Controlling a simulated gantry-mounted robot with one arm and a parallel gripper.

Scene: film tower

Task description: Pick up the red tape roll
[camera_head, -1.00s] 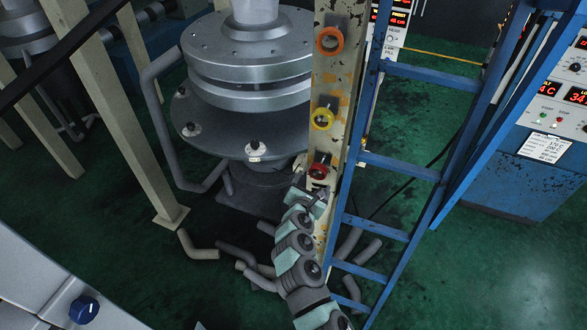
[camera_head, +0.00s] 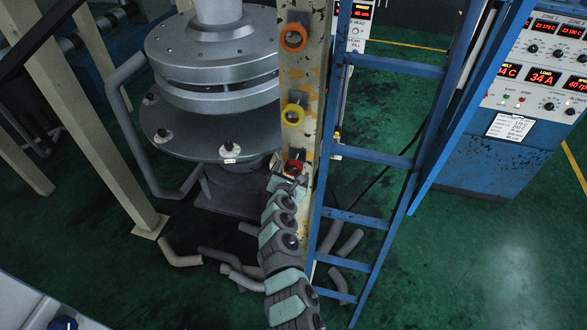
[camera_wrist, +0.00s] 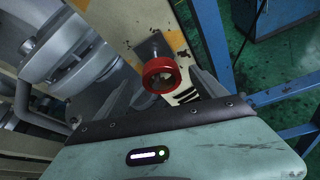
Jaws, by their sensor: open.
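The red tape roll (camera_head: 294,167) hangs on a peg on the beige post, the lowest of the rolls there. In the wrist view the red tape roll (camera_wrist: 160,75) shows as a ring just beyond the gripper's edge, with its peg and dark mounting plate behind it. My gripper (camera_head: 290,181) is open, with its end close to the red roll in the head view. In the wrist view one grey finger shows left of the roll and one right of it. Whether they touch the roll I cannot tell.
An orange roll (camera_head: 293,37) and a yellow roll (camera_head: 292,114) hang higher on the same post (camera_head: 305,80). A blue ladder (camera_head: 382,157) stands close on the right. A large grey flanged machine (camera_head: 215,90) stands on the left. Grey pipe pieces (camera_head: 180,254) lie on the floor.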

